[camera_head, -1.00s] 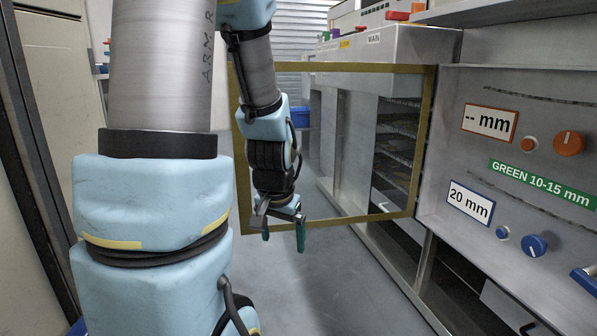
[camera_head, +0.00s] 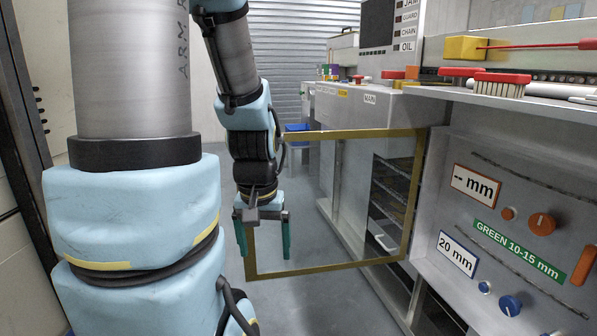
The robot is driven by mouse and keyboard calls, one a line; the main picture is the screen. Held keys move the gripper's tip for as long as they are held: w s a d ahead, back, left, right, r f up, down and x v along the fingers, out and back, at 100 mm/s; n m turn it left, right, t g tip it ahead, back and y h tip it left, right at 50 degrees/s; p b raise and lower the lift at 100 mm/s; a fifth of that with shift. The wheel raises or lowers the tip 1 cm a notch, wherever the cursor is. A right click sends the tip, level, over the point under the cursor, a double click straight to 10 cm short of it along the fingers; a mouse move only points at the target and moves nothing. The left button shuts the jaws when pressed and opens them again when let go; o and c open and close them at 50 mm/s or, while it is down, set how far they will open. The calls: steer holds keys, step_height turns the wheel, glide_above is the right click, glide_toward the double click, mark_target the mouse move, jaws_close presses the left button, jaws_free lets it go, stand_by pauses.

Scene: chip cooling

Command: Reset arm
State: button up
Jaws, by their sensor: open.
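My gripper (camera_head: 263,247) hangs from my arm left of the picture's middle, with its two green fingers pointing down and apart. It is open and nothing shows between the fingers. Part of a yellow-framed clear panel (camera_head: 330,267) stands behind it and to its right. I cannot tell whether the gripper touches the panel. My large upper arm fills the left side of the picture.
A grey control panel (camera_head: 450,205) with an orange knob (camera_head: 542,223) and a blue knob (camera_head: 510,305) is at the right. A shelf above holds a red-handled brush (camera_head: 500,87) and a yellow block (camera_head: 466,48). A blue bin (camera_head: 298,128) stands behind. Grey floor lies open below.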

step_height(320, 180, up, 20)
steer(key=p, duration=1.8)
steer(key=shift+r, duration=0.15)
